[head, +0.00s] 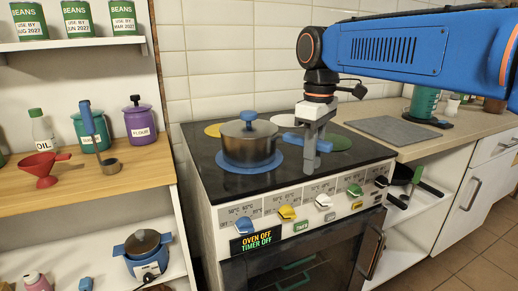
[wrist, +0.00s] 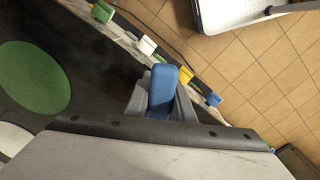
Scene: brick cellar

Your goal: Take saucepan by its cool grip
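The saucepan (head: 236,146), steel with a dark lid and blue knob, stands on the blue burner disc (head: 268,167) of the stove in the head view. Its blue handle (head: 291,136) points right, towards my gripper (head: 312,160). The fingers reach down at the handle, with the handle passing between them. In the wrist view the blue handle (wrist: 162,92) lies between the two grey fingers of my gripper (wrist: 164,100), which press close on both sides. The pan body is out of the wrist view.
The black hob has yellow, green (head: 335,142) and pale discs beside the pan. Coloured knobs (head: 287,212) line the stove front. A counter with a grey mat (head: 390,130) is on the right. A wooden shelf (head: 90,190) with jars, funnel and ladle is on the left.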

